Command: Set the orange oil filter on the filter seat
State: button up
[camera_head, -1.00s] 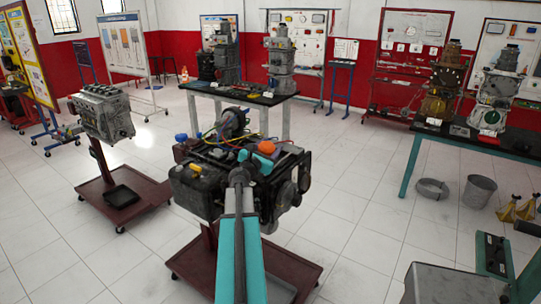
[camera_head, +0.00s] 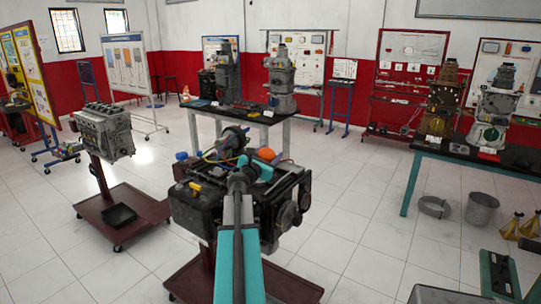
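The orange oil filter (camera_head: 266,154) shows as a small rounded orange shape above the dark engine trainer (camera_head: 197,212), just beyond the end of my arm. My gripper (camera_head: 262,163) is at the far end of my teal arm, over the engine. Its fingers are mostly hidden behind the wrist. The filter sits right at the gripper's end and has shifted against the engine, so it appears held. The gap between filter and engine cannot be judged. I cannot make out the filter seat; my arm covers part of the engine.
A dark red wheeled stand (camera_head: 290,285) carries the engine. A grey engine on another stand (camera_head: 140,208) is at left. A black-topped table (camera_head: 262,118) with engines is behind, and a teal-legged table (camera_head: 452,152) is at right. A bucket (camera_head: 481,209) stands on open tiled floor.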

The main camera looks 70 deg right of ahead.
jog(key=w+a+f+n+t+y+b, duration=0.1)
jog(key=w+a+n+t, duration=0.15)
jog(key=w+a, duration=0.65)
jog(key=w+a+f+n+t+y, duration=0.15)
jog(key=w+a+t, duration=0.3)
jog(key=w, duration=0.85)
jog(key=w+a+f+n+t+b, duration=0.1)
jog(key=w+a+n+t, duration=0.2)
jog(key=w+a, duration=0.55)
jog(key=w+a+n+t+y+b, duration=0.1)
jog(key=w+a+n+t+y, duration=0.45)
jog(key=w+a, duration=1.3)
jog(key=w+a+r+n+t+y+b, duration=0.1)
jog(key=a+y, duration=0.4)
jog(key=a, duration=1.5)
jog(key=w+a+r+n+t+y+b, duration=0.1)
jog(key=a+n+y, duration=0.4)
jog(key=a, duration=1.5)
jog(key=w+t, duration=0.1)
jog(key=w, duration=0.1)
jog(key=shift+w+a+r+t, duration=0.25)
jog(key=shift+w+r+t, duration=0.1)
jog(key=shift+w+r, duration=0.05)
jog(key=shift+w+n, duration=0.1)
jog(key=shift+n, duration=0.15)
